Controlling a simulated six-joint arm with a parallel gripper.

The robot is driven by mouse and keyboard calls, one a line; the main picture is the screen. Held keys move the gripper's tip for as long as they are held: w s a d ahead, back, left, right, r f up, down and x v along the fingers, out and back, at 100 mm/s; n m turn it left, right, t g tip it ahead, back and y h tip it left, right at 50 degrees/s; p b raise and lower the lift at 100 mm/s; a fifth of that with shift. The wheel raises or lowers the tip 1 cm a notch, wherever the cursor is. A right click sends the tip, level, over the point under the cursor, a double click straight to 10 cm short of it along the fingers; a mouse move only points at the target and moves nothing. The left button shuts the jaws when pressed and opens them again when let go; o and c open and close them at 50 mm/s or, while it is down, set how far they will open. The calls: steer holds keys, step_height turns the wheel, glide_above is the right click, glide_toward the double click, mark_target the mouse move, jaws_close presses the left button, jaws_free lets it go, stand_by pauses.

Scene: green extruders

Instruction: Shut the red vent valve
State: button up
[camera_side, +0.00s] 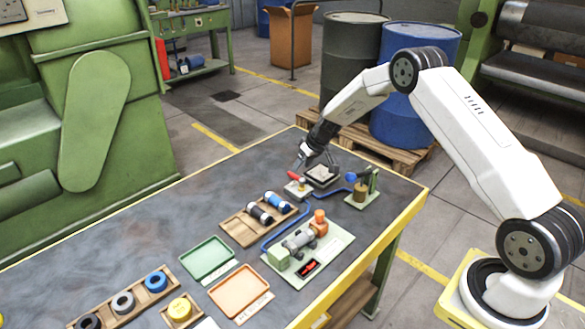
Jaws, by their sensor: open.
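The red vent valve handle (293,176) is a small red lever at the left of a white block with a brass-coloured fitting (303,183), near the far end of the bench. My gripper (315,164) is open, pointing down just above and to the right of the red handle, over a dark square holder with a pale pad. It appears apart from the handle, and nothing shows between its fingers. The handle's exact angle is too small to tell.
A blue-handled part (350,177) and a green plate with a brass cylinder (361,190) stand close to the right. A pump board (335,243), a wooden rack (237,228) and trays (209,257) lie nearer the front. The bench left of the valve is clear.

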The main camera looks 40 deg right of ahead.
mark_target(295, 177)
steer(key=shift+x, duration=2.05)
jaws_close()
